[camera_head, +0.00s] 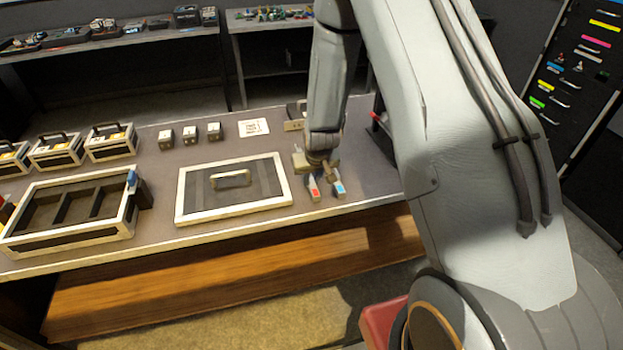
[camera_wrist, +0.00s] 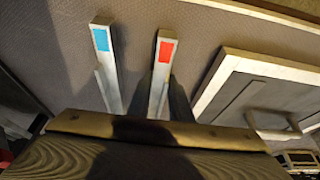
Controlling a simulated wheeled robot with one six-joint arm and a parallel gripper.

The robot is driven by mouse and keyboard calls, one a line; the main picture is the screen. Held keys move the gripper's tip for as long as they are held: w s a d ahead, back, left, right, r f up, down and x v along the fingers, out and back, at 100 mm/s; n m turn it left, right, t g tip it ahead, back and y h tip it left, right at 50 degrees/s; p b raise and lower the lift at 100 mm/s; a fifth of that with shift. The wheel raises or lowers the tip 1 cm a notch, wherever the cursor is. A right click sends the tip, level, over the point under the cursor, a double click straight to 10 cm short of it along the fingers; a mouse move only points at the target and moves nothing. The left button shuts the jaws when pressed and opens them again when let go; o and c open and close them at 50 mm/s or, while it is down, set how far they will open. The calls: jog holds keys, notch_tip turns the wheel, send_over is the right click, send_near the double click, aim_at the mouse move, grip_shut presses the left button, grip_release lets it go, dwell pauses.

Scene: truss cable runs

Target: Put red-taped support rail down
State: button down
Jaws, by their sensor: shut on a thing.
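The red-taped support rail (camera_head: 314,190) is a thin grey-white bar with a red patch near its end. In the wrist view the red-taped rail (camera_wrist: 160,80) runs from its taped end down behind the edge of my gripper (camera_wrist: 155,122), which hides its rear part. My gripper (camera_head: 320,166) is shut on this rail, low over the right part of the bench; the fingertips are mostly hidden. A similar blue-taped rail (camera_head: 339,187) lies beside it on the right, roughly parallel and apart. It also shows in the wrist view (camera_wrist: 106,65). I cannot tell whether the red-taped rail touches the bench.
A white-framed lid with a handle (camera_head: 233,204) lies just left of the rails. An open divided tray (camera_head: 118,227) stands farther left. Small cases (camera_head: 110,152), several small blocks (camera_head: 190,134) and a white card (camera_head: 253,127) sit behind. Bare bench (camera_head: 375,180) shows right of the blue-taped rail.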

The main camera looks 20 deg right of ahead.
jog(key=shift+f, duration=0.15)
jog(key=c, duration=1.6)
grip_release()
jog(key=shift+r, duration=0.4)
jog(key=p+v, duration=0.2)
jog(key=v, duration=1)
jog(key=s+r+g, duration=0.1)
jog(key=s+r, duration=0.3)
jog(key=s, duration=0.2)
jog(key=s+r, duration=0.4)
jog(key=s, duration=0.3)
jog(key=s+r+g, duration=0.1)
jog(key=s+r, duration=0.3)
jog(key=s, duration=0.3)
jog(key=shift+s+g, duration=0.25)
jog(key=shift+g, duration=0.05)
